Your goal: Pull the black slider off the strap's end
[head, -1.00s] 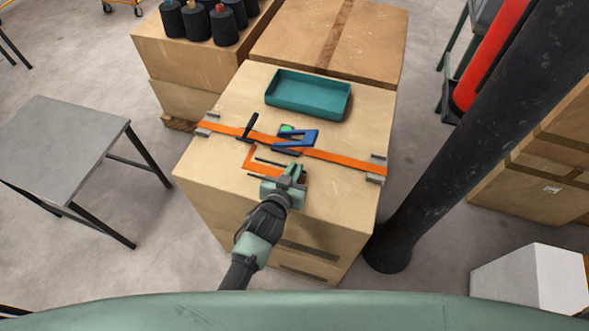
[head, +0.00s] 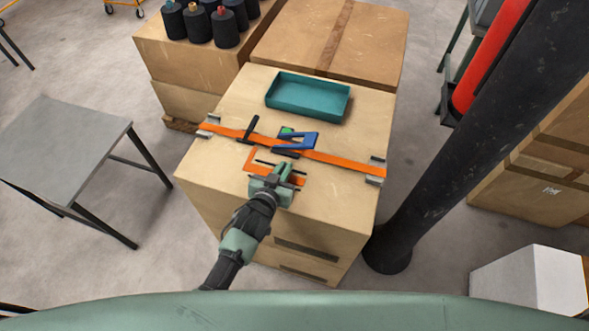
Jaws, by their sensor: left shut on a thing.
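An orange strap (head: 345,162) runs across the top of the near box. My right gripper is not in view.
A blue clamp-like part (head: 297,142) and an upright black handle (head: 250,129) sit at the strap. Grey brackets (head: 375,172) hold the strap's sides. A teal tray (head: 308,97) stands behind. A dark column (head: 430,150) rises at the right.

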